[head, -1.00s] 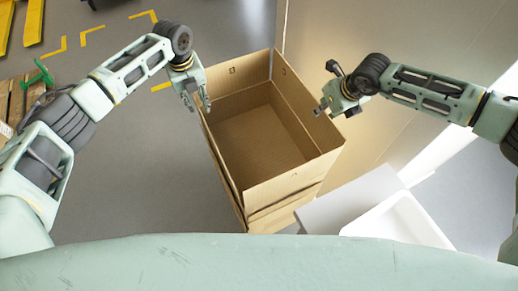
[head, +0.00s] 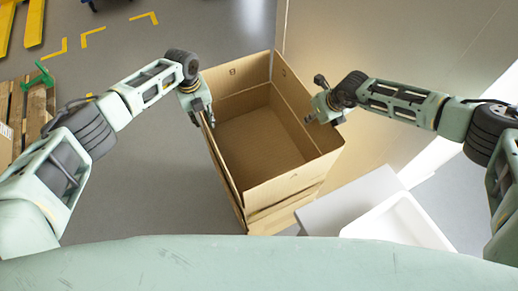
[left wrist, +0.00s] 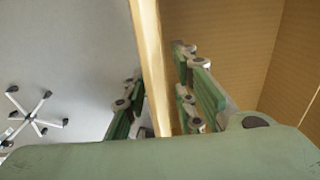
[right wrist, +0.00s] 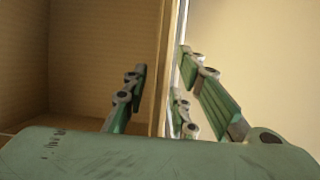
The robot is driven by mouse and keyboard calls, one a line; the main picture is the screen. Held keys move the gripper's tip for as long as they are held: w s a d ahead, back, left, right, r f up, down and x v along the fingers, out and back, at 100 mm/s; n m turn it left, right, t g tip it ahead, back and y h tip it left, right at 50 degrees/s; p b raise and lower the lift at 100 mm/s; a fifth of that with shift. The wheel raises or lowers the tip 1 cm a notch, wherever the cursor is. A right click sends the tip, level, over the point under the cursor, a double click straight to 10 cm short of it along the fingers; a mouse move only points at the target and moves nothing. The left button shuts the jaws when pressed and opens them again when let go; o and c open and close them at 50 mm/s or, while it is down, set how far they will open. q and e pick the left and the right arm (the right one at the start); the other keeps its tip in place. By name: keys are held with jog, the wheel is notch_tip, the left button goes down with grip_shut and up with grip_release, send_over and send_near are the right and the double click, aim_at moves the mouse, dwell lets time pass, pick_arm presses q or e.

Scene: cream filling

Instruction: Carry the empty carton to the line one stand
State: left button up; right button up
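The empty open-topped brown carton (head: 262,178) stands in the middle of the head view, with nothing visible inside. It appears stacked on more cardboard below. My left gripper (head: 206,117) is at its left wall; in the left wrist view the open fingers (left wrist: 160,105) straddle that wall (left wrist: 150,50) with gaps. My right gripper (head: 317,119) is at the right wall; in the right wrist view its open fingers (right wrist: 165,100) stand on either side of the wall (right wrist: 172,50). The line one stand cannot be identified.
A grey-white surface with a white tray (head: 400,225) lies close to the carton's lower right. A tan panel (head: 370,45) rises behind and right. A wooden pallet (head: 35,105) stands at far left. Grey floor (head: 130,180) is clear left of the carton.

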pick_arm(q)
grip_shut()
pick_arm(e)
grip_shut()
dwell(0.4)
